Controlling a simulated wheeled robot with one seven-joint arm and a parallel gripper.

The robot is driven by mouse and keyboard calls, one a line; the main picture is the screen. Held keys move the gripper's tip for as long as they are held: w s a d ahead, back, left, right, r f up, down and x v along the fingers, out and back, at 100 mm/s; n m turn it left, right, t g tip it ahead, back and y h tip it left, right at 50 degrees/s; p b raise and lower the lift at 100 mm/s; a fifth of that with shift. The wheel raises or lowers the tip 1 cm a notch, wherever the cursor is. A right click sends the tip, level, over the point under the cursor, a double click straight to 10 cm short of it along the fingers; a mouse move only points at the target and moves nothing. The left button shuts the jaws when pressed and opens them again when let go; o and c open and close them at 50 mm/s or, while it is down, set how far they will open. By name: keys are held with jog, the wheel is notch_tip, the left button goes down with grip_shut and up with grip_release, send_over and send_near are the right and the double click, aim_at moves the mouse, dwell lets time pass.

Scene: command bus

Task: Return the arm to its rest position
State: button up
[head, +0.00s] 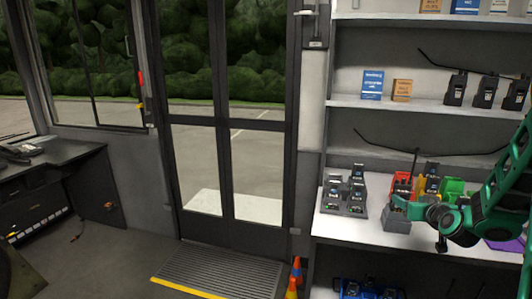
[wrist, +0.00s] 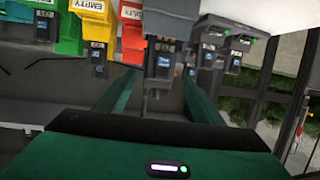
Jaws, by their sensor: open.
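My green arm (head: 490,205) reaches in from the right in the head view, over the lower shelf. My gripper (head: 412,212) is at the shelf's front, close to a grey bin (head: 396,222). In the wrist view, which looks upside down, the two green fingers of my gripper (wrist: 158,80) stand apart. A black handheld device (wrist: 163,62) by the grey bin (wrist: 168,14) shows between and beyond them. I see nothing gripped. Whether a finger touches the bin or device, I cannot tell.
A charger with several handheld radios (head: 345,195) stands left of my gripper. Red (head: 401,183) and green (head: 452,187) bins stand behind it. The upper shelf (head: 400,103) is above.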

jog(key=s+a+m+g, duration=0.1)
jog(key=s+g, duration=0.3)
jog(key=s, duration=1)
jog(key=s+a+m+g+y, duration=0.1)
jog(key=s+g, duration=0.4)
jog(key=s, duration=1)
jog(key=s+a+r+m+g+y, duration=0.1)
jog(key=s+a+g, duration=0.4)
jog(key=s, duration=0.9)
jog(key=shift+s+m, duration=0.4)
jog(key=shift+m, duration=0.5)
jog(key=shift+r, duration=0.1)
jog(key=shift+w+f, duration=0.25)
jog(key=shift+w, duration=0.4)
